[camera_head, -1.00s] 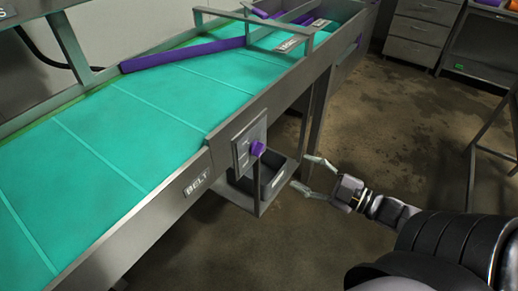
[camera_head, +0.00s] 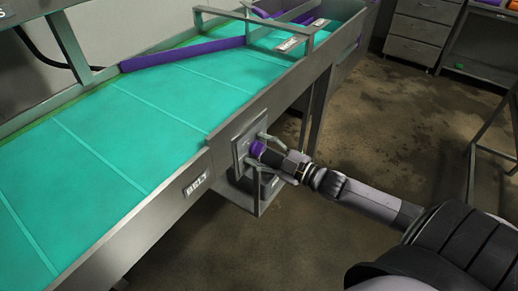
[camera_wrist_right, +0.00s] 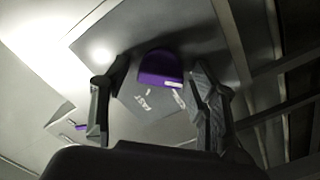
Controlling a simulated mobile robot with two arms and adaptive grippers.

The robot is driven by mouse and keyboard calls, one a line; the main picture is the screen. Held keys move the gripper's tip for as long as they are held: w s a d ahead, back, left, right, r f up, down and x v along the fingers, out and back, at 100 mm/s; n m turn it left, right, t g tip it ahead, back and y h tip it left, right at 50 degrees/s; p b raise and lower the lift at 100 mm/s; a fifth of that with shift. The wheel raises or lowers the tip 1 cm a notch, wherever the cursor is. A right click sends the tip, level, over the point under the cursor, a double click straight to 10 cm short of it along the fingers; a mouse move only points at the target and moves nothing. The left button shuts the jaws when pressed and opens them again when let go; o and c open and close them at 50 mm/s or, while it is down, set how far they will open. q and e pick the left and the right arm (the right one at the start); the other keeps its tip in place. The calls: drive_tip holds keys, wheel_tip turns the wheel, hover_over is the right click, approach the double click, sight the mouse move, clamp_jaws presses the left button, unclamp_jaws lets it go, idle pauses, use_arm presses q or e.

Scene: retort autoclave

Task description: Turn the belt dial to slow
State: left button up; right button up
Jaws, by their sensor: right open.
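The belt dial is a purple knob (camera_head: 258,149) on a grey plate (camera_head: 240,160) on the conveyor's side, right of the BELT label (camera_head: 196,185). In the right wrist view the knob (camera_wrist_right: 160,68) sits between my fingers, and the word FAST (camera_wrist_right: 145,103) shows on the plate below it. My right gripper (camera_head: 262,147) is open around the knob, one finger on each side. Gaps appear between fingers and knob in the wrist view, so I cannot see firm contact. The rest of the dial's markings are unreadable. My left gripper is out of view.
The conveyor's teal belt (camera_head: 130,120) runs along the left, with a purple guide bar (camera_head: 185,54) across it. A small grey tray (camera_head: 243,191) is below the dial, partly behind my gripper. Drawers (camera_head: 418,32) stand at the back right.

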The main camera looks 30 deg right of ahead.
drive_tip(key=shift+w+a, duration=0.1)
drive_tip(key=shift+w, duration=0.1)
drive_tip(key=shift+c, duration=0.4)
drive_tip(key=c, duration=1.1)
